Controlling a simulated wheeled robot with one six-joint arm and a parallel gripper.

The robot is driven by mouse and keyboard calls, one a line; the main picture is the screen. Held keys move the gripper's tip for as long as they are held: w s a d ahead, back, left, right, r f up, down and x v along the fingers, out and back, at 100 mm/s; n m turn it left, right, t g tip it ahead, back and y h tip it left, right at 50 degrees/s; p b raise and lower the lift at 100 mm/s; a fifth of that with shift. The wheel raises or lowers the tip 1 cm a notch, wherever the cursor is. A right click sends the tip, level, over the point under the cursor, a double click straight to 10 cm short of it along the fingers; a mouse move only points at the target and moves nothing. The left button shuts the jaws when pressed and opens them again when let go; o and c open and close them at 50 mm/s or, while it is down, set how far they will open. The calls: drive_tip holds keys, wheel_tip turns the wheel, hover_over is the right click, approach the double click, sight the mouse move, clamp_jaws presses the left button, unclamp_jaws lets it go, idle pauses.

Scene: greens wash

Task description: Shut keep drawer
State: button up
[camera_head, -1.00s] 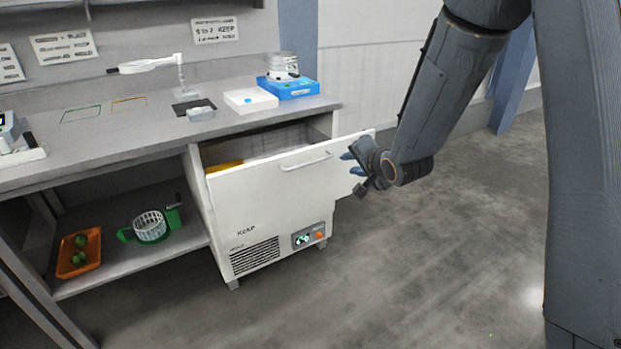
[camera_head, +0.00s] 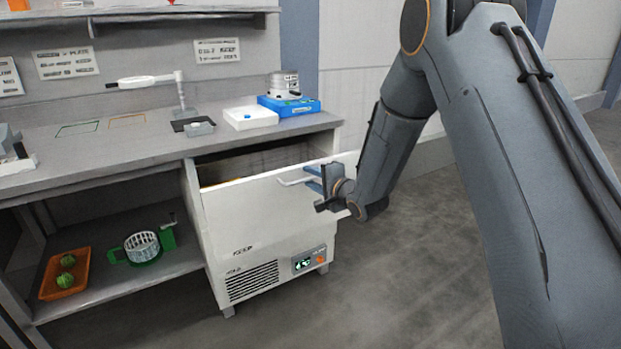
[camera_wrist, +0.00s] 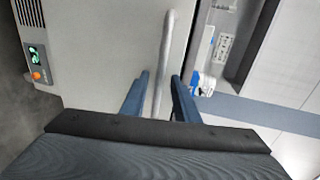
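The keep drawer (camera_head: 265,205) is the white front of the cabinet under the bench. It is pulled part way out, with an open gap behind its top edge. Its bar handle (camera_head: 296,181) runs along the upper front. My gripper (camera_head: 314,180) is at the right end of this handle. In the wrist view, the two blue fingers of my gripper (camera_wrist: 160,95) stand apart, with the handle (camera_wrist: 164,62) running between them. Gaps show on both sides of the bar, so the fingers do not appear to press on it.
The bench top (camera_head: 90,150) above holds a blue scale (camera_head: 288,104), a white box (camera_head: 250,117) and a magnifier lamp (camera_head: 150,81). The lower shelf (camera_head: 110,280) holds an orange tray (camera_head: 64,275) and a white basket with green parts (camera_head: 142,247). The floor at right is clear.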

drive_tip(key=shift+w+a+f, duration=0.1)
drive_tip(key=shift+w+a, duration=0.15)
drive_tip(key=shift+w, duration=0.1)
clamp_jaws()
